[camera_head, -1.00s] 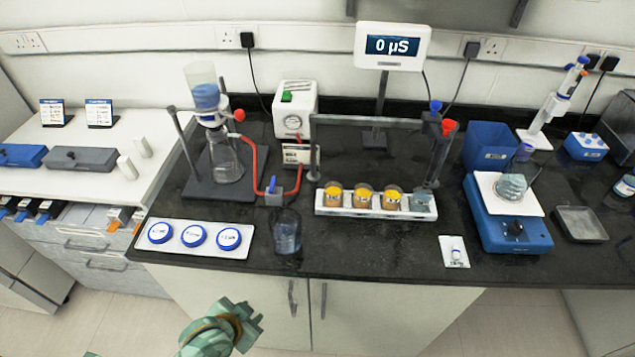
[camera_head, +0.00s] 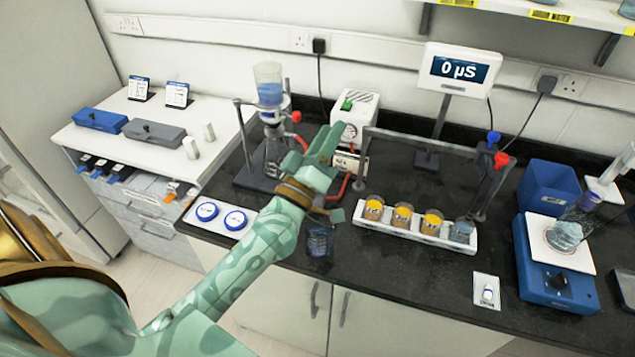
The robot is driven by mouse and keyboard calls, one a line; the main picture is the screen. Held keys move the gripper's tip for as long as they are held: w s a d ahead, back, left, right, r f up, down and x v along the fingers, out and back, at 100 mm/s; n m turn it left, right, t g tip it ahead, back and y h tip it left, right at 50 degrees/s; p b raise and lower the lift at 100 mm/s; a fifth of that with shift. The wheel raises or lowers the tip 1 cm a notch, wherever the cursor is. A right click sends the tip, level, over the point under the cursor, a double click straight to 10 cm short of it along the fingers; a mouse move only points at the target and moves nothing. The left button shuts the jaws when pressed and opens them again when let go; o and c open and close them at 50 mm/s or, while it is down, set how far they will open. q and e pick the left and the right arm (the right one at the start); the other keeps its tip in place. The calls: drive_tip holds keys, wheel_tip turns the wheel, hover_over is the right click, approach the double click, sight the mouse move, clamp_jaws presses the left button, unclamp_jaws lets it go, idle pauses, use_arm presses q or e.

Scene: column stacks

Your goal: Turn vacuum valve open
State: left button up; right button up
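My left gripper (camera_head: 318,163) is over the bench in front of the filter flask (camera_head: 274,150) and the pump box (camera_head: 353,112). I cannot tell whether its fingers are open or shut. The flask has a funnel with blue liquid (camera_head: 269,88) on top and a red knob (camera_head: 296,117) at its side. Red tubing (camera_head: 343,188) shows beside the gripper, near the pump. The small block with a blue lever on this tubing, seen in the earlier view, is hidden behind my gripper and forearm. My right gripper is not in view.
A beaker (camera_head: 320,238) stands at the bench front, just below my gripper. Blue-rimmed dishes (camera_head: 235,219) lie left of my forearm.

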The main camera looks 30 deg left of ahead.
use_arm(q)
drive_tip(key=a+r+n+g+y, duration=0.2)
drive_tip(key=a+n+g+y, duration=0.1)
drive_tip(key=a+n+y, duration=0.5)
drive_tip(key=a+r+n+g+y, duration=0.2)
drive_tip(key=a+r+n+y, duration=0.15)
drive_tip(key=n+y, duration=0.45)
drive_tip(key=w+a+f+n+g+h, duration=0.25)
drive_tip(key=a+f+n+g, duration=0.45)
drive_tip(key=n, duration=0.4)
drive_tip(key=s+d+f+n+g+h, duration=0.1)
drive_tip(key=d+f+g+h, duration=0.2)
drive_tip(key=d+h, duration=0.3)
drive_tip(key=d+f+n+g+h, duration=0.2)
drive_tip(key=d+f+g+h, duration=0.15)
drive_tip(key=d+h, duration=0.35)
drive_tip(key=b+x, duration=0.1)
drive_tip(key=x, duration=0.4)
drive_tip(key=b+x, duration=0.2)
drive_tip(key=x, duration=0.3)
drive_tip(key=b+x, duration=0.2)
drive_tip(key=x, duration=0.3)
drive_tip(key=shift+w+a+f, duration=0.1)
drive_tip(key=shift+a+f, duration=0.1)
drive_tip(key=shift+a, duration=0.15)
